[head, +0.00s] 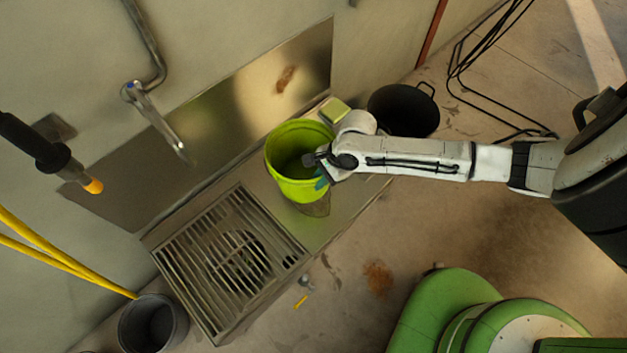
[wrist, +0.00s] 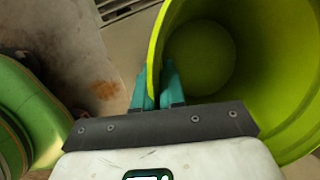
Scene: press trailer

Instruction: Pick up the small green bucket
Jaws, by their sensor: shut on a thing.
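The small green bucket (head: 290,189) is bright yellow-green and open at the top. In the head view it is on or just above the metal counter (head: 345,205), beside the grate; I cannot tell whether it touches the surface. My gripper (head: 321,182) is at the bucket's right side. In the wrist view the teal fingers of my gripper (wrist: 158,88) are shut on the bucket's wall, one finger on each side of it. The bucket (wrist: 200,60) fills the right of that view, and its empty inside and floor show.
A metal grate (head: 225,255) lies left of the bucket. A yellow-green sponge (head: 335,109) is behind it, and a black bucket (head: 403,110) stands to the right. A tap (head: 160,115) hangs from the wall. A grey bucket (head: 152,325) stands at lower left.

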